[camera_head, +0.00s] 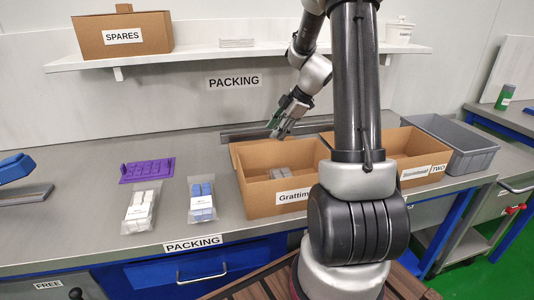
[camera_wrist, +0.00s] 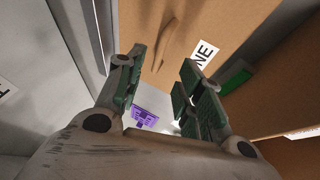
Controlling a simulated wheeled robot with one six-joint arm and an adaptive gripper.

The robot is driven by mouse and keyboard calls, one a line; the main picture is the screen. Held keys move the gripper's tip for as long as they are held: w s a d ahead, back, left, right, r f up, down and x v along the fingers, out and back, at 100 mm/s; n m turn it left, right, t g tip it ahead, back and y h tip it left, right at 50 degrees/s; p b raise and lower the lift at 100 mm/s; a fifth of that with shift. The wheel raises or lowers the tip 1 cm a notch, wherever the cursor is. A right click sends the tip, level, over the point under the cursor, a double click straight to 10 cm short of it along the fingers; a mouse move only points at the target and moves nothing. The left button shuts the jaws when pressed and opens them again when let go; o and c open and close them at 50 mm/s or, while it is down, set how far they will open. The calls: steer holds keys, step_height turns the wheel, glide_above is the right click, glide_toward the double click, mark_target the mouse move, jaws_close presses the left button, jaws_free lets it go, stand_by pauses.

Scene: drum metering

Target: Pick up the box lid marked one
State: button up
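In the wrist view a brown cardboard panel (camera_wrist: 225,25) fills much of the upper picture. It carries a white label (camera_wrist: 204,54) reading "NE", its first part hidden behind a finger; I cannot tell whether the panel is the lid or a box side. My gripper (camera_wrist: 160,78) is open with a gap between its green-padded fingers, and nothing shows held. In the head view my gripper (camera_head: 283,125) hangs near the back edge of the open left box (camera_head: 250,197), which holds small grey items (camera_head: 291,173). No separate lid can be made out in the head view.
A purple tray (camera_head: 147,170) and two bagged packs (camera_head: 140,210) (camera_head: 202,202) lie left. The shelf (camera_head: 210,54) overhangs the back.

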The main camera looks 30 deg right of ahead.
steer(key=x, duration=0.6)
steer(key=shift+w+f, duration=0.2)
steer(key=shift+f, duration=0.05)
jaws_close()
